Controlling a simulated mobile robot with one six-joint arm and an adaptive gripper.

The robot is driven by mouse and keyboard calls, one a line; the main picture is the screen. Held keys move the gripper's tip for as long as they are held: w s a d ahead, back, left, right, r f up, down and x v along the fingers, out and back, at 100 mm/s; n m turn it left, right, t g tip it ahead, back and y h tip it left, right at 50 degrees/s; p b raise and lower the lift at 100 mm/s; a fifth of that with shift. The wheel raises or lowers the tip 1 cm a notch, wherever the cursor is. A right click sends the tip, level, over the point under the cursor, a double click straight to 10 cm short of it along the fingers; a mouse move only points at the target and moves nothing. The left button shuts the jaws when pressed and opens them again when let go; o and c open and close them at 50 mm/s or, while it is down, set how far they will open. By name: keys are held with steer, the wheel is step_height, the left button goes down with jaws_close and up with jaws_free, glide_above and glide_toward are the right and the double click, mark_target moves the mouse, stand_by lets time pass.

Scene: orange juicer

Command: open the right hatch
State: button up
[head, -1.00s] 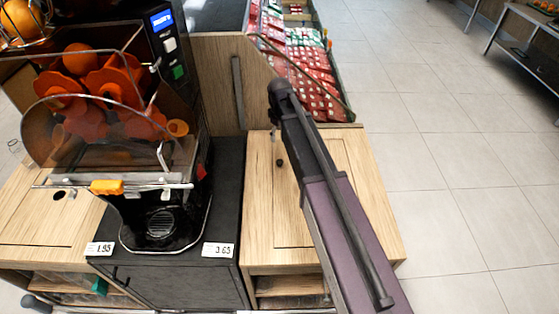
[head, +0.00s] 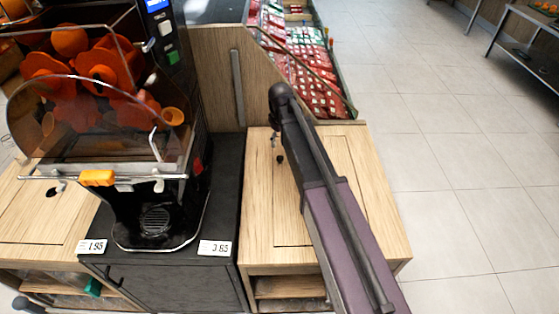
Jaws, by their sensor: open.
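The right hatch (head: 288,218) is a pale wooden panel outlined in the top of the right cabinet (head: 256,205). It lies flat and looks closed. A small dark round hole (head: 279,159) shows near its far left corner. My arm (head: 325,190) crosses over the hatch from the lower right and hides part of its middle and right side. A small dark piece beside the arm, just above the hole, is too small to identify.
The orange juicer (head: 100,100) stands at left on a dark cabinet (head: 225,190). A wooden partition (head: 215,75) rises behind the right cabinet, with a bin of red packets (head: 310,85) beyond. Open tiled floor (head: 450,180) lies to the right.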

mark_target(280, 158)
steer(key=shift+f+b, duration=4.2)
steer(key=shift+f, duration=0.25)
jaws_close()
steer(key=shift+a, duration=0.1)
